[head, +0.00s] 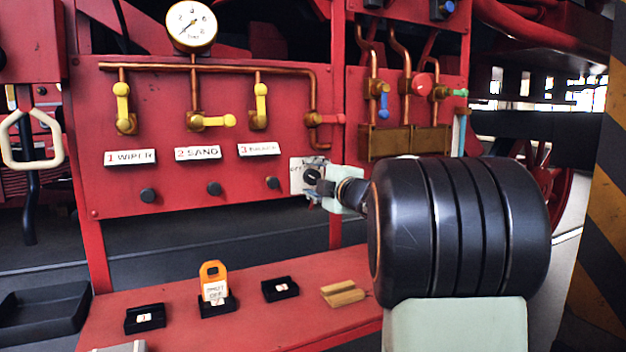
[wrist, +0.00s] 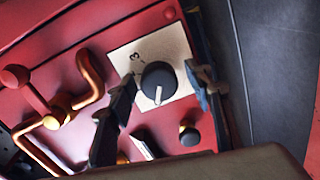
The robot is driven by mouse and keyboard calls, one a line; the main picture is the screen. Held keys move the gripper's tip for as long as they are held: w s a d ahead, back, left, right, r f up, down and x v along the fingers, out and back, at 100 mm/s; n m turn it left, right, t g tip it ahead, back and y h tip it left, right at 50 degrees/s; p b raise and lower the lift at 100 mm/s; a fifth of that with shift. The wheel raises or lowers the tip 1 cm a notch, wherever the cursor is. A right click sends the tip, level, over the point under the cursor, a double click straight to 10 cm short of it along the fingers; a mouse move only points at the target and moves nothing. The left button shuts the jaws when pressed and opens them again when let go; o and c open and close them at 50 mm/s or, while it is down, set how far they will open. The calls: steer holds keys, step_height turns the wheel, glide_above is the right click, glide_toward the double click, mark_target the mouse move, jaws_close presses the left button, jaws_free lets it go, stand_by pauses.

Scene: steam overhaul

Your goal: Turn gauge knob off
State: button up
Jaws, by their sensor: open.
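The gauge knob (wrist: 158,82) is a round black dial with a white pointer mark on a cream plate (wrist: 178,45). In the wrist view its white mark points toward the bottom of the picture. In the head view the plate (head: 296,180) shows partly, with dark lettering at its left, just left of my gripper (head: 322,186). My gripper also shows in the wrist view (wrist: 164,80), open, with one dark finger on each side of the knob. I cannot tell whether either finger touches it. The round pressure gauge (head: 192,25) stands above the red panel.
Yellow-handled valves (head: 124,105) and a red-handled valve (head: 325,119) sit on copper pipes above the labels. Small black knobs (head: 213,188) line the panel below. A red shelf (head: 240,325) holds black trays, an orange tag (head: 213,280) and a wooden block (head: 342,293).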

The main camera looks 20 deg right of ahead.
steer(key=s, duration=1.2)
steer(key=shift+d+r, duration=0.2)
steer(key=shift+d, duration=0.05)
steer(key=shift+r, duration=0.1)
